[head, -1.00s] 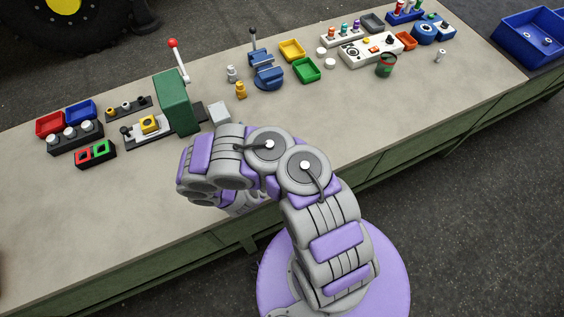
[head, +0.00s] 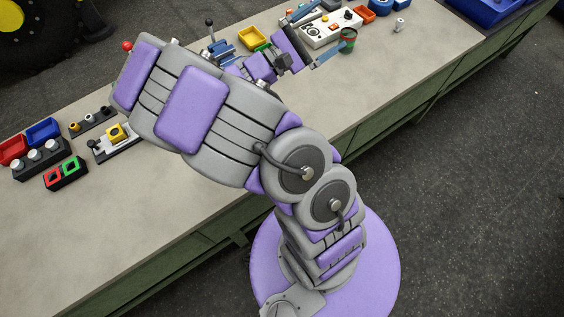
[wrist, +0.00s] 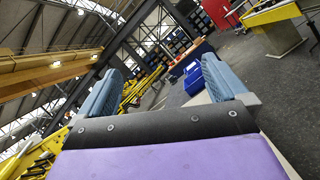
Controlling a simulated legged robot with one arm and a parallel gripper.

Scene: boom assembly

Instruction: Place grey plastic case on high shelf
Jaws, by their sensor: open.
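My gripper (head: 318,38) is in the upper middle of the head view, above the far part of the bench. Its two blue-grey fingers are spread apart with nothing between them. The fingers also show wide open in the wrist view (wrist: 162,68). A small grey tray (head: 331,4), possibly the grey plastic case, is partly visible at the top edge of the head view, beyond the gripper. I cannot tell for sure that it is the case. I cannot make out the high shelf in the head view.
A white control box (head: 331,28) and a dark green-red can (head: 347,40) stand close to my gripper. Yellow (head: 252,37) and blue (head: 43,131) trays lie on the bench (head: 130,220). My arm hides the bench's middle. The front left of the bench is clear.

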